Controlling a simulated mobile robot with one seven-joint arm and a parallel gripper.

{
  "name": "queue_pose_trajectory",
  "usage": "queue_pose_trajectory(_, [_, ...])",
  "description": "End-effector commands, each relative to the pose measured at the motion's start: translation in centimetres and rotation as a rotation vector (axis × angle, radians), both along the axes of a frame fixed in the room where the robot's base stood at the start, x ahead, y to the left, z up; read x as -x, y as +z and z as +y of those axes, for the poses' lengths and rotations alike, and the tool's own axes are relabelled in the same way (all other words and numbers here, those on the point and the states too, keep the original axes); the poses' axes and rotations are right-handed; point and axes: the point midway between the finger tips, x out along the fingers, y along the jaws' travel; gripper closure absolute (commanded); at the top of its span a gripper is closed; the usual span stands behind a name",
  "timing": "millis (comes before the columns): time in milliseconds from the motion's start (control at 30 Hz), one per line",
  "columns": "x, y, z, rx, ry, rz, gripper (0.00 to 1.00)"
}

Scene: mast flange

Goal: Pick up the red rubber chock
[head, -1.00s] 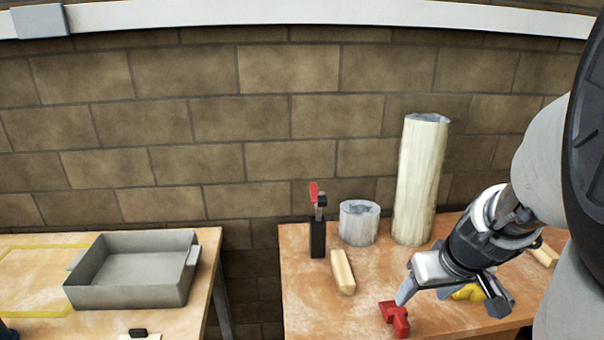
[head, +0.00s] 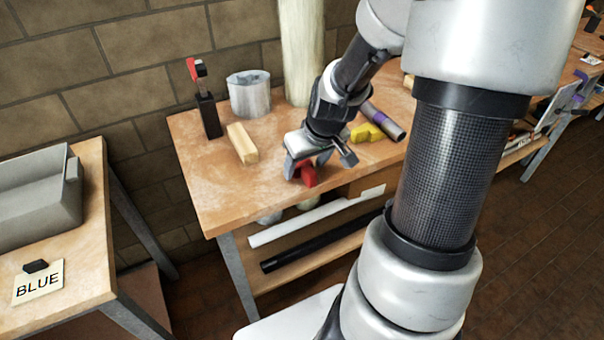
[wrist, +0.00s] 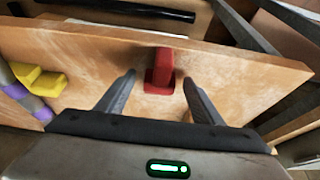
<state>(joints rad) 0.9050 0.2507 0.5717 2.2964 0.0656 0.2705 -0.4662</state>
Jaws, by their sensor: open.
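The red rubber chock (head: 307,174) sits on the wooden workbench (head: 215,180) near its front edge. In the wrist view the chock (wrist: 160,72) lies ahead of my gripper, roughly midway between its two fingers, with a gap on each side. My gripper (head: 318,166) is open and empty, pointing down over the chock. In the head view one finger hides part of the chock. In the wrist view the fingers of my gripper (wrist: 158,92) are spread wide and do not touch the chock.
A yellow piece (head: 367,132) and a grey tube with a purple band (head: 383,120) lie to the right. A wooden block (head: 242,143), a black holder (head: 208,116), a grey cylinder (head: 249,95) and a tall pale column (head: 302,50) stand behind. A grey tray (head: 35,200) is on the left table.

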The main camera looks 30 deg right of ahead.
Motion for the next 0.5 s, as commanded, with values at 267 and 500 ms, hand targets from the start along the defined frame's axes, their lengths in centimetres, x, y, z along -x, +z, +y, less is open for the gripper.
queue_pose_trajectory(267, [-0.28,-0.59,0.02,0.000,0.000,0.000,0.39])
queue_pose_trajectory(500, [-0.27,-0.59,0.02,0.000,0.001,0.000,0.71])
